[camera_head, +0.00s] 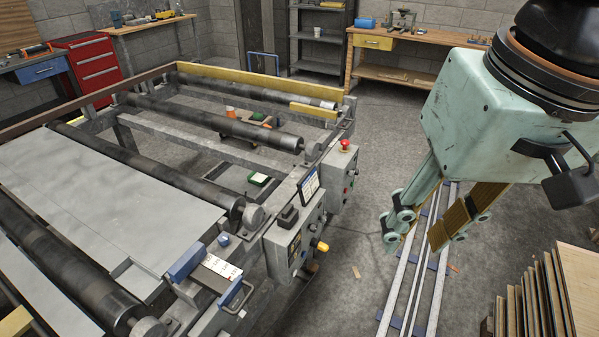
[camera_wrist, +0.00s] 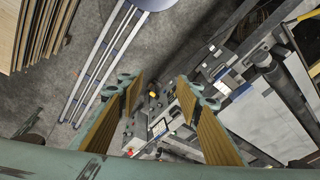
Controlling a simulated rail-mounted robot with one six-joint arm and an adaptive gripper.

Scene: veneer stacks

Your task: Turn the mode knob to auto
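A grey control box (camera_head: 283,256) is mounted on the side of the roller machine. A yellow knob (camera_head: 321,246) sticks out from its face. I cannot read any mode markings or tell the knob's setting. My gripper (camera_head: 420,228) is open and empty, with its two padded fingers spread, to the right of the box and apart from it. In the wrist view, a small yellow part, likely the same knob (camera_wrist: 152,94), shows beyond the gap between the open fingers (camera_wrist: 160,84).
A second box (camera_head: 336,190) with a red mushroom button (camera_head: 345,146) sits just behind. A clamp-like blue and white device (camera_head: 208,270) with a handle is at the front left. Floor rails (camera_head: 410,285) and stacked veneer boards (camera_head: 540,295) lie to the right. Floor between machine and rails is mostly clear.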

